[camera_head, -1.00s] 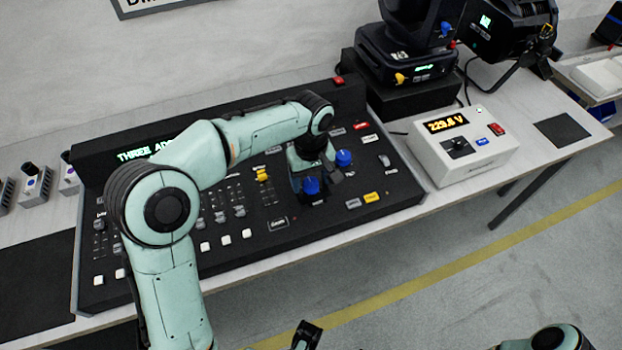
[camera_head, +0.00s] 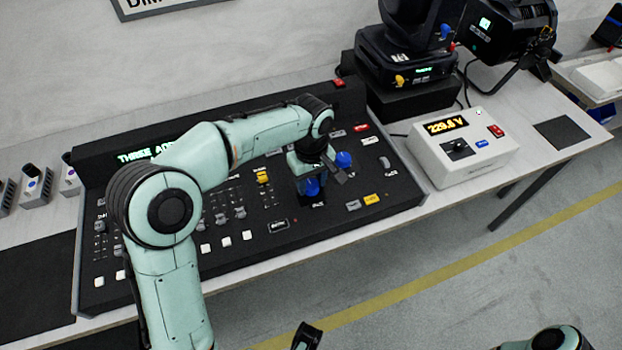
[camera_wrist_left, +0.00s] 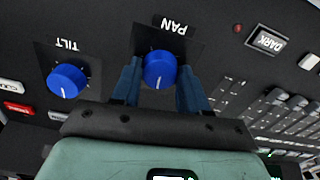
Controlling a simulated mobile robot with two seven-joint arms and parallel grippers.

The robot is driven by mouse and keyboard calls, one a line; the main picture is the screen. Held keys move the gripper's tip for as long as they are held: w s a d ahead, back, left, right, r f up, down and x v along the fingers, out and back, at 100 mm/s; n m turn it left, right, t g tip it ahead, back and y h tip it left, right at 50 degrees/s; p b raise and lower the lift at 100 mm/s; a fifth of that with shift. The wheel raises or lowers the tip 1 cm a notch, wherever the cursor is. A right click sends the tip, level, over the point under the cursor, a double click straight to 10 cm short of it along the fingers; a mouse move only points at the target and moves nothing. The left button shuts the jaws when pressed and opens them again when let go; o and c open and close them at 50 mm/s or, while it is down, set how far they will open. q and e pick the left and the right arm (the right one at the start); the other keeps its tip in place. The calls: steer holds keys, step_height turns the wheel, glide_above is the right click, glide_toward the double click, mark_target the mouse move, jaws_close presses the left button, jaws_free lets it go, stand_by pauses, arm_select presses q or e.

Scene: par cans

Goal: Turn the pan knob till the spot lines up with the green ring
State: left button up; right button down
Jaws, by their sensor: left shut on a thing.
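The blue pan knob (camera_wrist_left: 160,69) sits under its PAN label, upside down in the left wrist view; in the head view the knob (camera_head: 312,187) is partly covered by my wrist. My left gripper (camera_wrist_left: 161,75) is shut on it, one blue finger on each side. The gripper (camera_head: 311,178) also shows in the head view, pointing down at the console. The blue tilt knob (camera_wrist_left: 67,80) stands clear beside it. A dark part of what looks like my right gripper (camera_head: 306,336) shows at the bottom edge; its jaws cannot be read. No light spot or green ring is visible.
The console (camera_head: 270,226) carries faders and buttons close to the knobs. A white box (camera_head: 462,148) with a voltage display stands to its right. A black moving-head lamp (camera_head: 405,60) stands behind, its top cut off by the frame. Floor lies in front of the table.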

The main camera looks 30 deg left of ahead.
mark_target(311, 184)
arm_select(q)
steer(key=n+p, duration=0.1)
steer(key=n, duration=0.3)
steer(key=shift+r, duration=0.1)
steer(key=n+p, duration=0.1)
steer(key=n, duration=0.3)
steer(key=shift+n, duration=0.4)
steer(key=o, duration=1.1)
steer(key=shift+c, duration=0.2)
step_height(311, 184, up, 13)
steer(key=p, duration=0.2)
steer(key=shift+r, duration=0.15)
